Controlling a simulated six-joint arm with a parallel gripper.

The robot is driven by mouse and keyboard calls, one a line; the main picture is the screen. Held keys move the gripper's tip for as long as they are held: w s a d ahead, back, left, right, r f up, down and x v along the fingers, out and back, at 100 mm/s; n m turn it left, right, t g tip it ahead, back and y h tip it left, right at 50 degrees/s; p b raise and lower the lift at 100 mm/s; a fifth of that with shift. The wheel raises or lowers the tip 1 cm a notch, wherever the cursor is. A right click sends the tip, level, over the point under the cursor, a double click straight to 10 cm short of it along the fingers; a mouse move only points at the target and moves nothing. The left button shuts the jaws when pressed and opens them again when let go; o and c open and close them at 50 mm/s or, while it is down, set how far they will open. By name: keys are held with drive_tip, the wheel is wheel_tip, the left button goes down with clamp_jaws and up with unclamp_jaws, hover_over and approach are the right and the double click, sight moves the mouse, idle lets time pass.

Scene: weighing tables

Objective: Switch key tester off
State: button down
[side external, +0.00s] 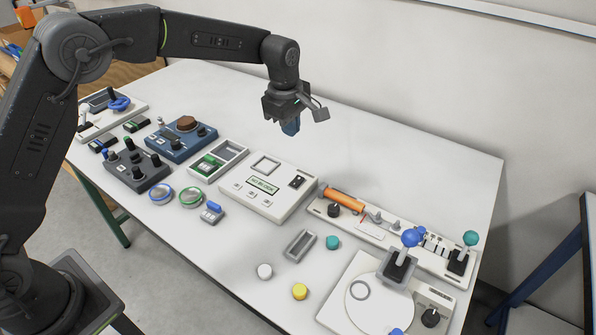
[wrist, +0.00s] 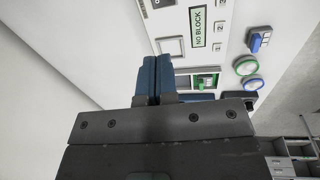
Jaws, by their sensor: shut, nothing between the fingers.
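The key tester appears to be the white box (side external: 284,206) in the middle of the table, though no name label is legible. Its green display (side external: 263,185) is lit and reads "NO BLOCK", also legible in the wrist view (wrist: 198,27). A square frame lies near the back and several small buttons along the front. My gripper (side external: 291,127) is shut and empty above the back edge of the box, touching nothing. Its blue fingertips show together in the wrist view (wrist: 156,70).
Left of the box is a tray (side external: 219,160) with a green piece, then blue (side external: 182,140) and grey (side external: 138,170) control boxes. To the right stand an orange-handled panel (side external: 344,199) and a joystick unit (side external: 397,268). Loose discs lie in front. The back table strip is clear.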

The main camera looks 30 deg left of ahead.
sight(298, 179)
drive_tip(key=shift+w+d+f+n, duration=0.25)
drive_tip(key=shift+w+f, duration=0.2)
drive_tip(key=shift+f, duration=0.3)
drive_tip(key=shift+a, duration=0.1)
drive_tip(key=f, duration=0.4)
drive_tip(key=w+f, duration=0.1)
drive_tip(key=f, duration=0.9)
drive_tip(key=shift+w, duration=0.35)
drive_tip(key=shift+f, duration=0.2)
drive_tip(key=shift+s, duration=0.15)
